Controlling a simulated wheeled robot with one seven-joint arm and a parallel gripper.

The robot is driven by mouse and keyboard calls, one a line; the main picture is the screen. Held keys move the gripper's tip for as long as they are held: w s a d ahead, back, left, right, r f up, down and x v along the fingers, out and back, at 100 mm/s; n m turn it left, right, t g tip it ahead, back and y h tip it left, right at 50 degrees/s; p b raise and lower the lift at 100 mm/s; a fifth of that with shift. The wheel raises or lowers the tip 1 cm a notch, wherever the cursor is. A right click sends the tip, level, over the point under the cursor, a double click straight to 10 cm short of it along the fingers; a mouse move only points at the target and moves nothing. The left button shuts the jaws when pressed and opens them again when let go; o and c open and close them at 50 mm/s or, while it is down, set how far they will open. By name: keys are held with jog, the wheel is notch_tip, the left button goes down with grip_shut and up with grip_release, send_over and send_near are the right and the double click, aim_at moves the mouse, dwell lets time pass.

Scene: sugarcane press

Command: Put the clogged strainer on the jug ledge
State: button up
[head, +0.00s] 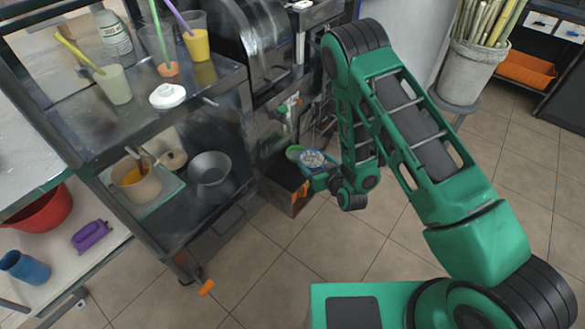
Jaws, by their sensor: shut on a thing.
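A small round strainer (312,158) with a pale, speckled bluish face shows low beside the press, near the middle of the head view. My gripper (328,174) is at its right side and shut on it, holding it above the floor. The fingertips are small and partly hidden by my green arm. The metal press (270,70) stands just behind and to the left. I cannot clearly pick out the jug ledge among the dark parts on the press's front.
A cart at left holds cups, a white lid (167,95), an orange-filled pot (136,183) and a grey pot (211,175). An orange-and-black box (290,195) is on the floor below the strainer. A cane bucket (468,72) stands behind right. The tiled floor in front is clear.

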jog(key=s+a+f+n+y, duration=0.2)
jog(key=s+a+f, duration=0.2)
jog(key=a, duration=0.4)
send_over(291, 178)
jog(key=shift+g, duration=0.4)
notch_tip(291, 178, down, 7)
jog(key=shift+w, duration=0.15)
notch_tip(291, 178, down, 4)
jog(key=shift+f, duration=0.1)
jog(key=o, duration=1)
jog(key=shift+o, duration=0.2)
jog(key=v, duration=1.2)
